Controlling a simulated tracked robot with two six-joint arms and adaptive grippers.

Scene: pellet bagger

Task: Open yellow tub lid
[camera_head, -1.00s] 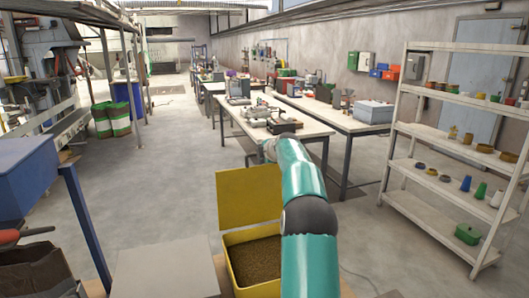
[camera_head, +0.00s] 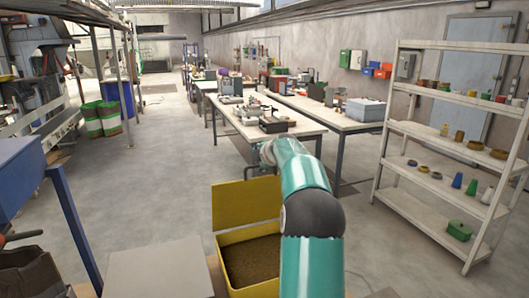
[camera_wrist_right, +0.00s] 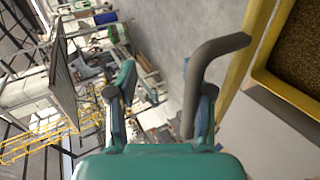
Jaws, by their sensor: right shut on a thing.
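The yellow tub (camera_head: 226,268) stands at the bottom centre of the head view, its brown pellets (camera_head: 252,260) in plain sight. Its yellow lid (camera_head: 240,206) stands raised at the far side of the tub, leaning back. A dark grey bar handle (camera_wrist_right: 213,52) shows in the right wrist view, beside the lid's yellow edge and the tub rim (camera_wrist_right: 283,92). My right gripper (camera_wrist_right: 160,105) is shut on this handle. My left gripper is out of view.
A grey flat-topped box (camera_head: 160,268) stands left of the tub, with a blue bench (camera_head: 20,180) further left. Workbenches (camera_head: 300,128) stand beyond the lid. A white shelf rack (camera_head: 440,200) stands at the right. Floor is clear between them.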

